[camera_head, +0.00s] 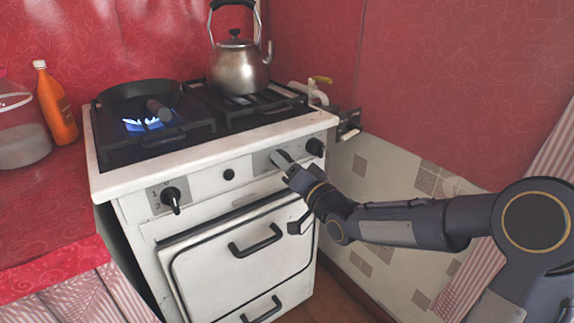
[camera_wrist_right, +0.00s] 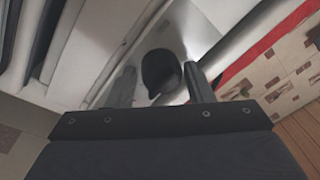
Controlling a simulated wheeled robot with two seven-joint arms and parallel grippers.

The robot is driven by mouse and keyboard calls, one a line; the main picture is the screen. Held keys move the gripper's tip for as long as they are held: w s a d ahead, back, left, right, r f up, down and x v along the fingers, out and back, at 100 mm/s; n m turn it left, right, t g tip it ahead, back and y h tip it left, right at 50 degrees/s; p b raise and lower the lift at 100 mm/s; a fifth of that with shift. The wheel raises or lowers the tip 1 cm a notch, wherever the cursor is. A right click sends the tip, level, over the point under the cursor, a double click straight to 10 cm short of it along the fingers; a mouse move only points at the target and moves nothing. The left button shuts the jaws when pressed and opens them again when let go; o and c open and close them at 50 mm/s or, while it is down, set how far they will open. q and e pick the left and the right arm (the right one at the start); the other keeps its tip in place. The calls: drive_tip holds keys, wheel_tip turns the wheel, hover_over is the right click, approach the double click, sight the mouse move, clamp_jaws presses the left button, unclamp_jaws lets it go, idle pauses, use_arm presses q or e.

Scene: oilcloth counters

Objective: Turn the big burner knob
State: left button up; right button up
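The white stove has a black left knob (camera_head: 172,198) on the left of its front panel, with marks beside it. A black right knob (camera_head: 316,147) sits near the panel's right end. The frames do not make clear which one is the big burner knob. My right gripper (camera_head: 288,161) is at the panel, just left of the right knob in the head view. In the right wrist view a black knob (camera_wrist_right: 161,73) shows between the two spread fingers, with gaps on both sides. My right gripper is open. My left gripper is out of view.
A blue flame (camera_head: 147,124) burns under a black pan (camera_head: 140,90). A steel kettle (camera_head: 240,66) stands at the back right of the stove. The oven handle (camera_head: 256,240) sticks out below the panel. A tiled wall (camera_head: 385,200) is close on the right.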

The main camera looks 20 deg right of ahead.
drive_tip(key=p+v, duration=0.1)
drive_tip(key=v, duration=0.6)
drive_tip(key=shift+s, duration=0.4)
drive_tip(key=shift+d+f, duration=0.1)
drive_tip(key=shift+d, duration=0.05)
idle(0.6)
drive_tip(key=s+d+f+g+h, duration=0.2)
drive_tip(key=s+d+g+h, duration=0.1)
drive_tip(key=s, duration=0.3)
drive_tip(key=s+d+f+g+h, duration=0.2)
drive_tip(key=s+f+g, duration=0.1)
drive_tip(key=s, duration=0.2)
drive_tip(key=s+a+f+n+g+y, duration=0.1)
drive_tip(key=s+a+f+n+g, duration=0.15)
drive_tip(key=s, duration=0.65)
drive_tip(key=s+a+f+n+g+y, duration=0.15)
drive_tip(key=s+g, duration=0.25)
drive_tip(key=s, duration=0.5)
wheel_tip(320, 180, up, 31)
drive_tip(key=p, duration=3.2)
drive_tip(key=shift+w+m, duration=0.15)
drive_tip(key=shift+m, duration=0.15)
